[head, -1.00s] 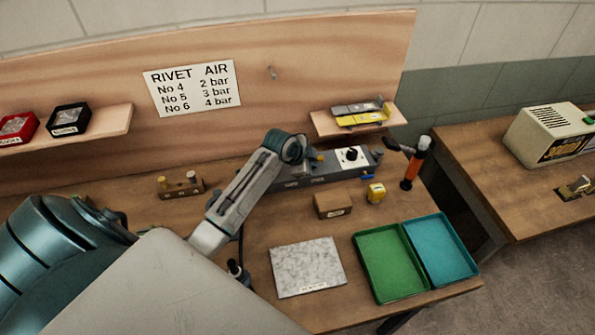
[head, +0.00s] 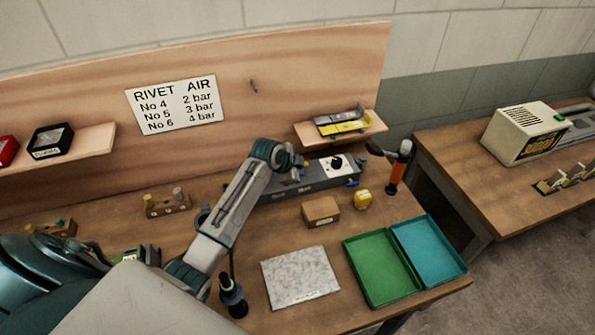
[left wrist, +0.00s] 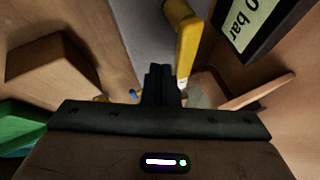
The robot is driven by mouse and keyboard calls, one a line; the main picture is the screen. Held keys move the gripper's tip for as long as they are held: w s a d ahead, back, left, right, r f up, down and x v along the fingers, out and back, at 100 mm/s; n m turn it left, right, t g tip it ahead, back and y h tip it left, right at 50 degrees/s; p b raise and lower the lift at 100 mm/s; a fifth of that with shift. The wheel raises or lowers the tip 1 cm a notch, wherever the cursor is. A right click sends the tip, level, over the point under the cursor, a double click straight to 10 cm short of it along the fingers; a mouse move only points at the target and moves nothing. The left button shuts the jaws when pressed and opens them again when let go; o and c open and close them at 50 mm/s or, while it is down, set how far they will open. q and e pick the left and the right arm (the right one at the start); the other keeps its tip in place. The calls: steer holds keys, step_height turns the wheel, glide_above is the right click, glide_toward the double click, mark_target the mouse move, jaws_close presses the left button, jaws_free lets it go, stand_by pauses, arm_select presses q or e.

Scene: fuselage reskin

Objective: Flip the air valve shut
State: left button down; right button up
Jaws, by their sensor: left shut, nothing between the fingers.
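A long grey air box (head: 325,178) with a black knob on a white plate (head: 337,165) stands at the back of the bench. My left gripper (head: 300,163) is over its left part, and my wrist hides that part. In the left wrist view a yellow lever (left wrist: 188,45) rises from the grey surface (left wrist: 150,35), just right of my left gripper's fingertips (left wrist: 162,72). The fingers are shut and empty. I cannot tell whether they touch the lever. A dark display reading "0 bar" (left wrist: 262,20) is at upper right. My right gripper is not in view.
A brown box (head: 321,211) and a yellow item (head: 362,199) stand in front of the air box. An orange-handled tool (head: 398,168) stands right. Green (head: 352,252) and blue (head: 457,262) trays and a pale slab (head: 300,277) lie nearer. A shelf (head: 375,124) overhangs behind.

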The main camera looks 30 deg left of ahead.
arm_select(q)
steer(key=shift+s+a, duration=0.2)
steer(key=shift+s, duration=0.15)
steer(key=shift+s+r, duration=0.1)
steer(key=shift+s, duration=0.2)
steer(key=b+v, duration=0.3)
steer(key=v, duration=0.7)
steer(key=shift+r, duration=0.2)
steer(key=shift+a, duration=0.1)
